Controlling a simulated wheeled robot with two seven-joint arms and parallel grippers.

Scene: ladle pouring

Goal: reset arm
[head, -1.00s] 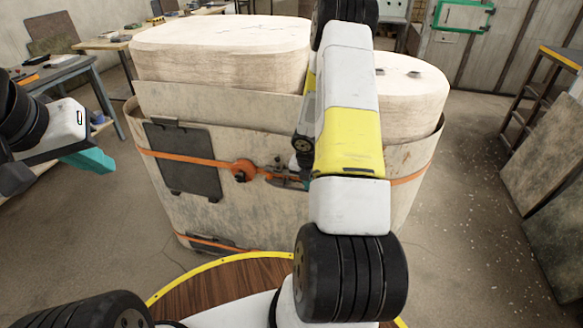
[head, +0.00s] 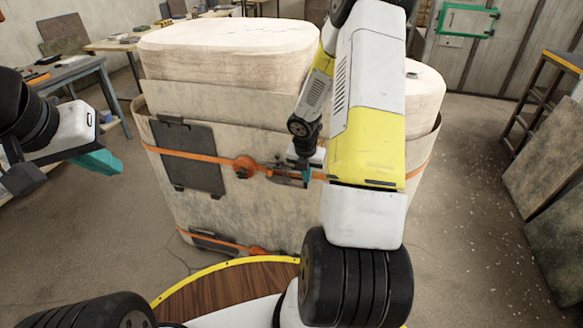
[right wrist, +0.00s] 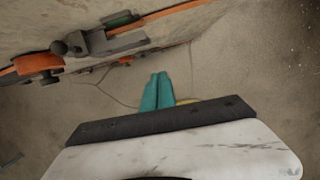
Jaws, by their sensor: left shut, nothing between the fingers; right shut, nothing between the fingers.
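My left gripper (head: 98,162) is at the left edge of the head view, with teal fingers shut and empty, out in the open beside the large block. My right arm reaches up across the middle right of the head view, its elbow bent over the block. My right gripper shows in the right wrist view (right wrist: 156,92), its two teal fingers together with nothing between them. It points down towards the floor, apart from the block's side wall. In the head view only a bit of its teal shows in front of the block; the rest is largely hidden by the wrist.
A large pale wrapped block (head: 260,215) stands in front of me, with an orange strap (head: 200,157) and a metal clamp. A workbench (head: 70,75) is at the far left, and a rack (head: 540,95) at the right. Open floor lies right of the block.

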